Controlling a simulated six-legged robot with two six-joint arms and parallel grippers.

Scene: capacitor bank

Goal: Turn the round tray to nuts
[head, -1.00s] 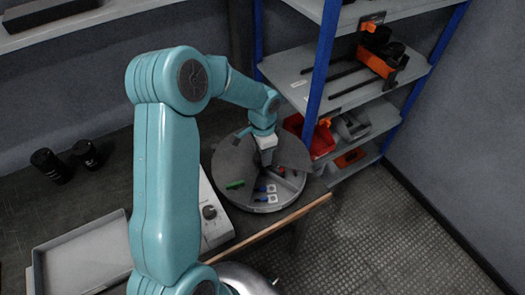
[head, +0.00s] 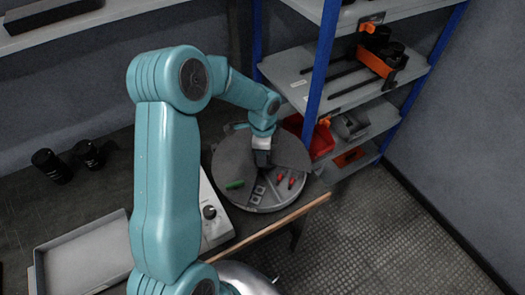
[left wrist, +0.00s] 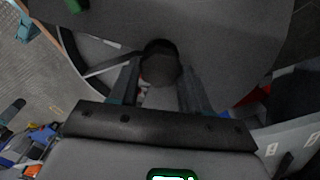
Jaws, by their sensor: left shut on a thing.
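The round tray (head: 262,206) sits on the bench in the head view, under a dark grey cover (head: 236,160). The cover's open sector faces the front right and shows pale square pieces (head: 256,190) and small red pieces (head: 285,180). A green mark (head: 235,184) lies beside the opening. My left gripper (head: 262,155) is at the tray's centre from above. In the left wrist view its fingers (left wrist: 158,88) are shut on a dark round knob (left wrist: 160,62). I cannot tell which pieces are nuts. My right gripper is not in view.
A white box with a dial (head: 209,212) stands left of the round tray. A shallow rectangular tray (head: 85,258) and two black cylinders (head: 65,163) are further left. A blue-posted shelf (head: 318,75) with a red bin (head: 318,140) stands close behind right. The bench edge (head: 285,220) is near.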

